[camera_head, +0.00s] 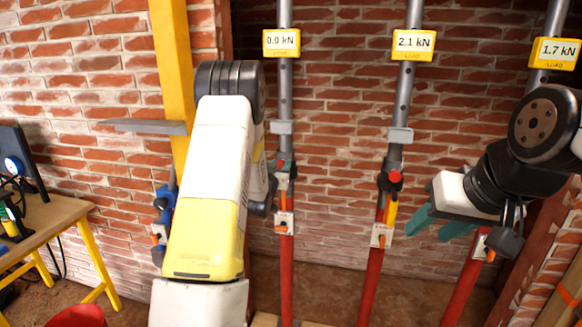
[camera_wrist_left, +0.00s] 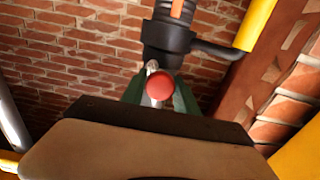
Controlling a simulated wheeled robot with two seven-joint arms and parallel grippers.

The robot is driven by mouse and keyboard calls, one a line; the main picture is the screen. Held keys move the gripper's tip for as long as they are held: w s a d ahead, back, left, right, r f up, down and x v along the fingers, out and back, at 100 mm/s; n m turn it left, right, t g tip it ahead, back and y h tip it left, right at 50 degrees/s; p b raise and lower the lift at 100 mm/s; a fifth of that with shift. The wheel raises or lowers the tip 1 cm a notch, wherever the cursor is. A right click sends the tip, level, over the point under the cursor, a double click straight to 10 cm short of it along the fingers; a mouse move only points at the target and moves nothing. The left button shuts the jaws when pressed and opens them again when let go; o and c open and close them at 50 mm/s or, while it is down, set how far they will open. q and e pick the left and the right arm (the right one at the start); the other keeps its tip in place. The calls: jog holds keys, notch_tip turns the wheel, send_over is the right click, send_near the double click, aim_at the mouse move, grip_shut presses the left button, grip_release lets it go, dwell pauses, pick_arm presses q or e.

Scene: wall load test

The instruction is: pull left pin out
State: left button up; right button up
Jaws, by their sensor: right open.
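The left pin's round red head (camera_wrist_left: 161,86) shows in the left wrist view, in front of the left prop's dark collar (camera_wrist_left: 166,38). A short bright metal part shows just behind it. My left gripper (camera_wrist_left: 160,92) has its green fingers close on both sides of the pin, shut on it. The left prop (camera_head: 286,90) carries a display reading 0.0 kN (camera_head: 281,43). My right gripper (camera_head: 440,222) is open and empty, its teal fingers pointing left between the middle and right props.
The middle prop (camera_head: 404,95) reads 2.1 kN and has a red pin head (camera_head: 395,177). The right prop (camera_head: 467,285) reads 1.7 kN and is partly behind my right arm. A yellow post (camera_head: 172,60) stands left of my left arm. A wooden bench (camera_head: 55,213) is far left.

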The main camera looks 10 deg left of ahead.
pick_arm(q)
grip_shut()
dwell(1.1)
